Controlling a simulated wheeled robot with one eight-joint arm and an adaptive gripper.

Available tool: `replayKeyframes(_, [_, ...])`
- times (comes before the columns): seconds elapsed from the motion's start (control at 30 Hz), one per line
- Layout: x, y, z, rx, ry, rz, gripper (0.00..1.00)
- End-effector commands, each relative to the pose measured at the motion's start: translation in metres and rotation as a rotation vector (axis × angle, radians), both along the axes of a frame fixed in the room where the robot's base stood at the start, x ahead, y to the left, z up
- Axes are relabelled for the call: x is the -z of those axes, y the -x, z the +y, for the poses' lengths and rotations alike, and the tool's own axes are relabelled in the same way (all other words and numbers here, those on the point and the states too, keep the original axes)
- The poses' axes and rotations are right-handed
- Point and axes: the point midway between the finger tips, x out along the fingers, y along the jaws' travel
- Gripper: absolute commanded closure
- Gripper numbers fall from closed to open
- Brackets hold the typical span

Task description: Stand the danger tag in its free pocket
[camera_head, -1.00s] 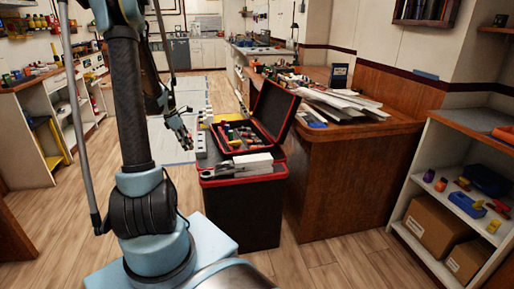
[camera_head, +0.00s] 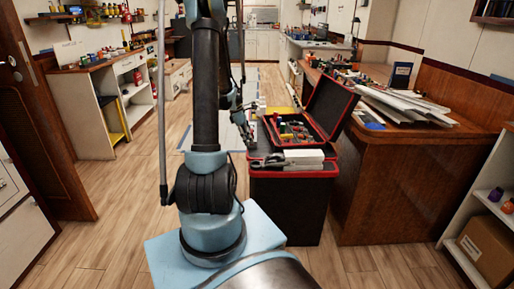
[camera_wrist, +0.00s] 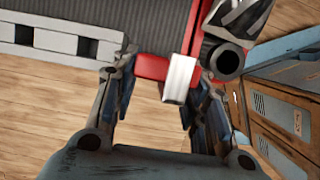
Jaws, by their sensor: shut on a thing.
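My gripper (camera_wrist: 165,82) is shut on a small red and white piece (camera_wrist: 181,78), which I take to be the danger tag. Its white face and red part show between the fingertips in the wrist view. In the head view my gripper (camera_head: 249,138) is small and dark, just left of the open toolbox, and the tag cannot be made out there. A pale slotted strip (camera_wrist: 60,42) lies at the upper left of the wrist view, apart from the gripper. I cannot tell which pocket is free.
A black toolbox with red edges (camera_head: 322,125) stands open on a black cabinet (camera_head: 290,210), with a white block (camera_head: 303,155) and a grey tool in front of it. A wooden counter (camera_head: 400,180) stands to the right. The floor on the left (camera_head: 120,225) is clear.

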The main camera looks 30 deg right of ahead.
Motion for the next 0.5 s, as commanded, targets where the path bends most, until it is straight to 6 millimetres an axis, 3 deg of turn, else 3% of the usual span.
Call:
replayKeyframes(0.1, [0.015, 0.000, 0.000, 0.000, 0.000, 0.000, 0.87])
replayKeyframes(0.5, [0.042, 0.000, 0.000, 0.000, 0.000, 0.000, 0.87])
